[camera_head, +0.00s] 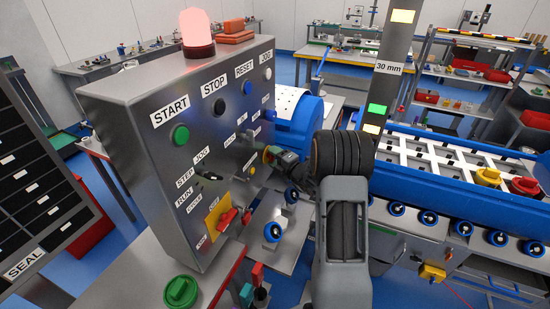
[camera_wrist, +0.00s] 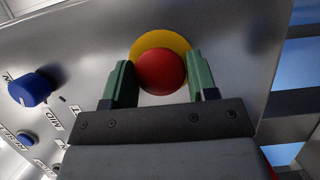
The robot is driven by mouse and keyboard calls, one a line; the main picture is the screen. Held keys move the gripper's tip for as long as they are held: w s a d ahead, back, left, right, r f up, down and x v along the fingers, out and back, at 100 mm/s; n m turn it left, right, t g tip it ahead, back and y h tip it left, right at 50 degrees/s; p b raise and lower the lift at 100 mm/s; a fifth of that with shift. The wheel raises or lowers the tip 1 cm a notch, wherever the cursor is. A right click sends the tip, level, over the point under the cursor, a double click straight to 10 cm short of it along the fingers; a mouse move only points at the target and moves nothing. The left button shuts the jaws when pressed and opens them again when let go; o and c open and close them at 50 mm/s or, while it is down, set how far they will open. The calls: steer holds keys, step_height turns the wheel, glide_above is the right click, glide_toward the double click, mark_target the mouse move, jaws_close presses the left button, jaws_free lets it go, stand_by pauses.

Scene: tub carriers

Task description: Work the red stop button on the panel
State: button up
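The red mushroom button (camera_wrist: 161,72) on its yellow ring (camera_wrist: 163,41) is in the wrist view, on the grey panel face. My gripper (camera_wrist: 161,62) is open, with one green finger on each side of the button. Whether the fingers touch it, I cannot tell. In the head view my gripper (camera_head: 269,154) is at the right part of the control panel (camera_head: 120,120), and it hides the red button there. The panel's upper row has a black button (camera_head: 219,106) under the STOP label, with a green START button (camera_head: 180,134) to its left.
A blue RESET button (camera_head: 247,88) and a red rotary handle on a yellow plate (camera_head: 212,222) are on the same panel. A red lamp (camera_head: 196,30) stands on top. A blue knob (camera_wrist: 34,89) is left of my gripper in the wrist view. A blue conveyor (camera_head: 450,205) lies to the right.

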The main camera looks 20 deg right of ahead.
steer(key=c, duration=0.8)
steer(key=shift+s+d, duration=0.55)
steer(key=shift+s, duration=0.05)
steer(key=o, duration=1)
steer(key=shift+s+d, duration=0.1)
steer(key=shift+d, duration=0.05)
steer(key=shift+o, duration=1.3)
